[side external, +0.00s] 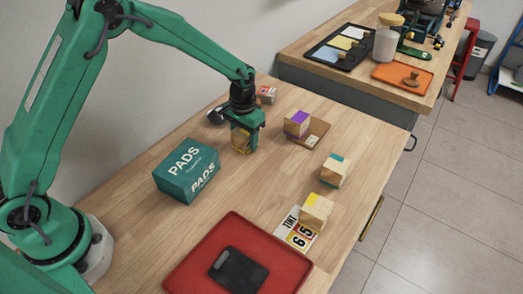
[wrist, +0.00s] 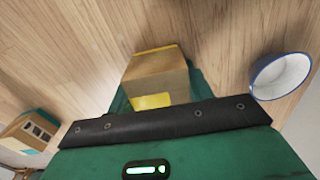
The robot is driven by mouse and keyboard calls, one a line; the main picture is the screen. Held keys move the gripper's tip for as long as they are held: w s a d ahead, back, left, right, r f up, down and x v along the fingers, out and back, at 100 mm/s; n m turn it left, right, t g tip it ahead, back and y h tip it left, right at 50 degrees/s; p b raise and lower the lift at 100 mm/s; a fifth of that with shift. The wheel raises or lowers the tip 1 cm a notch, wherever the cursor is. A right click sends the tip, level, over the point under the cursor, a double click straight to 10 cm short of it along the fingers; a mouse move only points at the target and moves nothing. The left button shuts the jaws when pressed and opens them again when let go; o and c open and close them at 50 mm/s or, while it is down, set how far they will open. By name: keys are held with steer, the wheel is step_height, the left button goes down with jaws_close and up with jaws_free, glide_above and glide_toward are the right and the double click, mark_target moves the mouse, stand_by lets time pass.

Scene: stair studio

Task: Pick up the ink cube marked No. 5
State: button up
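My gripper (side external: 246,141) points down at the table with a wooden cube (side external: 240,143) with yellow faces between its green fingers. The wrist view also shows this cube (wrist: 158,76), with green finger parts at its left and right. I cannot tell whether the fingers press on it or whether it touches the table. No number is readable on it. Other wooden cubes are a purple-topped one (side external: 297,123) on a small board, a teal-marked one (side external: 334,171), and a yellow-marked one (side external: 316,211) on a card. Their numbers are not readable either.
A teal PADS box (side external: 187,170) stands left of my gripper. The card (side external: 297,237) shows 6 and 5. A red tray (side external: 193,268) holds a black tablet-like board. A white, blue-rimmed bowl (wrist: 281,75) is close beside the gripper. A small red-marked block (side external: 267,95) lies behind.

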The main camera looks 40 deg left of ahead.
stand_by(0.3)
steer(key=shift+r, duration=0.85)
step_height(320, 180, up, 2)
steer(key=shift+r, duration=0.25)
steer(key=s+d+r, duration=0.2)
steer(key=d, duration=0.1)
steer(key=s+d+r, duration=0.2)
steer(key=s+d, duration=0.1)
steer(key=s+d+r, duration=0.2)
steer(key=d, duration=0.1)
steer(key=shift+s+r, duration=0.3)
steer(key=shift+r, duration=0.1)
